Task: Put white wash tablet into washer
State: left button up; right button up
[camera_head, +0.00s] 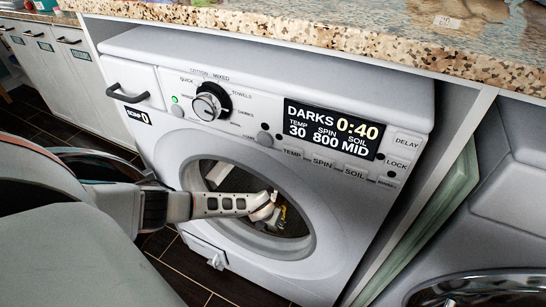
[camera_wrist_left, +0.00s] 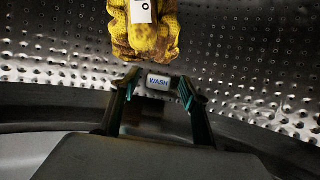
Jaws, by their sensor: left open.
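The white washer (camera_head: 345,190) stands under the counter with its round opening uncovered and its display reading DARKS 0:40. My left arm reaches through the opening, and my left gripper (camera_head: 272,214) is inside the drum. In the left wrist view, my left gripper (camera_wrist_left: 160,92) is open. The white wash tablet (camera_wrist_left: 158,82), marked WASH in blue, shows between the fingertips inside the drum, with space visible around it. Whether it touches a finger or the drum wall I cannot tell. The tablet is not distinguishable in the head view. My right gripper is in neither view.
A yellow cloth-like item (camera_wrist_left: 145,35) with a white tag lies in the metal drum (camera_wrist_left: 235,45) beyond the tablet. The speckled counter (camera_head: 380,45) overhangs the washer. A second machine (camera_head: 480,270) stands at the right.

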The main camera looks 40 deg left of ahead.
pick_arm(q)
jog(key=shift+w+r, duration=0.1)
jog(key=shift+r, duration=0.3)
jog(key=shift+r+p, duration=0.35)
jog(key=shift+r, duration=0.3)
jog(key=p+v, duration=0.1)
jog(key=v, duration=0.1)
jog(key=p+v, duration=0.1)
jog(key=shift+w+r, duration=0.3)
jog(key=shift+r, duration=0.2)
jog(key=s+p+v, duration=0.1)
jog(key=p+v, duration=0.3)
jog(key=v, duration=0.3)
jog(key=shift+s+p, duration=0.35)
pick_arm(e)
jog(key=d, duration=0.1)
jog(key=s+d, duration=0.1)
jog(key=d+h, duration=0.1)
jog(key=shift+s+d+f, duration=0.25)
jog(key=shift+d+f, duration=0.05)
pick_arm(q)
jog(key=shift+d+f, duration=0.1)
